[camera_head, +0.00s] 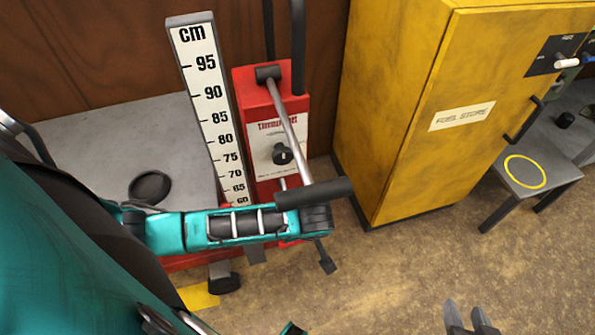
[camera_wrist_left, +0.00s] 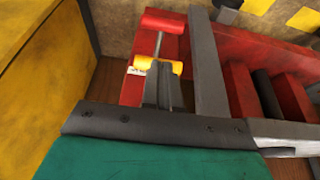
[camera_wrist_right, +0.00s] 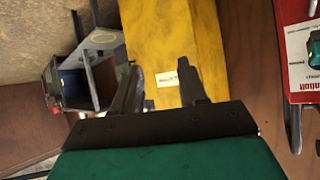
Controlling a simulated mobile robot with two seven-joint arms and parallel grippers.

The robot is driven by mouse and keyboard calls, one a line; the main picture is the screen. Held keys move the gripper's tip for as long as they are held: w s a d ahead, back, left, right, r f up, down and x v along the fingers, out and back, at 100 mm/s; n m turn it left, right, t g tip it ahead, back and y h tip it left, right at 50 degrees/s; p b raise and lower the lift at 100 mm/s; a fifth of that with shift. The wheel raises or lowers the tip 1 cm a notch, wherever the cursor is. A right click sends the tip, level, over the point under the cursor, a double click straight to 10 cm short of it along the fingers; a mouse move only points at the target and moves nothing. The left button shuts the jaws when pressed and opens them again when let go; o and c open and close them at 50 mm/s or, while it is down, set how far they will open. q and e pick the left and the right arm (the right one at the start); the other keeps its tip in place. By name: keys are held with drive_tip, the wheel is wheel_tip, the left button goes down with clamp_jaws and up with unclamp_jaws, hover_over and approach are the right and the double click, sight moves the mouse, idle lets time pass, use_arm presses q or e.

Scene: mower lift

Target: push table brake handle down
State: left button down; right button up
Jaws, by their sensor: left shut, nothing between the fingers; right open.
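In the left wrist view, a yellow roller-shaped handle (camera_wrist_left: 145,63) and a red one (camera_wrist_left: 163,20) on a thin metal rod sit by the red lift frame (camera_wrist_left: 220,55). I cannot tell which one is the table brake handle. My left gripper (camera_wrist_left: 162,72) is shut and empty, its tips right at the yellow handle; I cannot tell if they touch. In the head view my left arm crosses in front of the lift and hides that gripper and the handles. My right gripper (camera_head: 467,312) is open and empty, low at the right over the floor; it also shows in the right wrist view (camera_wrist_right: 160,88).
The lift has a cm scale (camera_head: 212,110), a red panel (camera_head: 244,95) with a black knob, and a silver lever with a black grip (camera_head: 318,191) just above my left arm. A yellow fuel cabinet (camera_head: 400,120) and a small table (camera_head: 525,172) stand right. Floor between is clear.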

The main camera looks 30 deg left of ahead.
use_arm(q)
drive_tip(key=b, duration=0.5)
hover_over(295, 243)
wheel_tip(295, 243, down, 10)
drive_tip(key=shift+w+f+b, duration=0.1)
drive_tip(key=shift+f+b, duration=1)
drive_tip(key=shift+f, duration=0.55)
use_arm(e)
drive_tip(key=shift+y, duration=0.3)
drive_tip(key=shift+w+a+f, duration=0.1)
drive_tip(key=shift+a+f, duration=0.1)
drive_tip(key=shift+f, duration=0.6)
drive_tip(key=shift+w+a+f, duration=0.1)
drive_tip(key=shift+a+f, duration=0.05)
drive_tip(key=shift+f, duration=0.7)
drive_tip(key=shift+w+a+f, duration=0.1)
drive_tip(key=shift+a+f, duration=0.1)
drive_tip(key=shift+f, duration=0.6)
drive_tip(key=shift+d+r, duration=0.1)
